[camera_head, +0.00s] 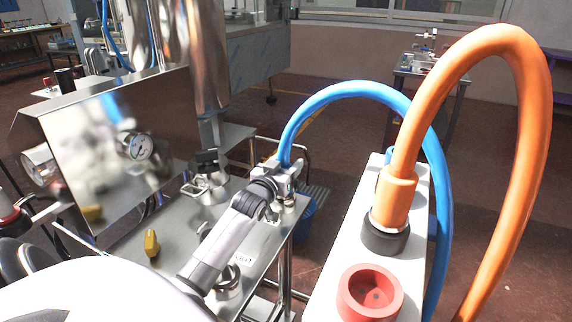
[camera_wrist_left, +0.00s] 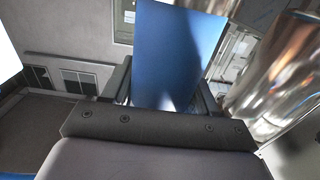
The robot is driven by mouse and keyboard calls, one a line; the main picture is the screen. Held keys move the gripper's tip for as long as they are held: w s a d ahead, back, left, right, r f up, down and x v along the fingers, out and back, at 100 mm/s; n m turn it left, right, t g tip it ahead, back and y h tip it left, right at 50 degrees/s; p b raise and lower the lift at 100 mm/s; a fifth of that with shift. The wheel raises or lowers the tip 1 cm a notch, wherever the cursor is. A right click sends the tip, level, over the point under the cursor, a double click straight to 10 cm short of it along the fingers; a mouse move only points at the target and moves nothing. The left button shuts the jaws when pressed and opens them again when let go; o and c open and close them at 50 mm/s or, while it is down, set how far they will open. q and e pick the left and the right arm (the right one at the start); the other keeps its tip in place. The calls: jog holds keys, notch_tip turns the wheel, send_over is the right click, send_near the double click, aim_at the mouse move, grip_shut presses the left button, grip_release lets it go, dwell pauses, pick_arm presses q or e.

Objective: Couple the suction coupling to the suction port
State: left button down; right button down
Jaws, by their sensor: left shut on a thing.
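My left gripper (camera_head: 284,180) is shut on the lower end of a blue hose (camera_head: 345,92), which I take to be the suction coupling. In the left wrist view a broad blue piece (camera_wrist_left: 166,55) stands between the fingers. The coupling's mouth is hidden by the gripper. The hose arches up to the right and down behind the orange hose. The gripper is over the right edge of the steel table (camera_head: 262,245). A steel fitting with a clamp (camera_head: 205,188) sits under the vertical steel pipe; I cannot tell if it is the suction port. My right gripper is not in view.
An orange hose (camera_head: 525,120) stands in a black collar on a white stand (camera_head: 330,270), beside a red round socket (camera_head: 370,293). A yellow handle (camera_head: 152,243) is on the table. Floor is free behind the blue hose.

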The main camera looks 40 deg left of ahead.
pick_arm(q)
jog(key=shift+f, duration=0.2)
dwell(0.7)
jog(key=shift+c, duration=1.1)
grip_release()
jog(key=shift+f, duration=0.2)
jog(key=p+v, duration=0.1)
jog(key=v, duration=0.6)
jog(key=shift+r, duration=0.2)
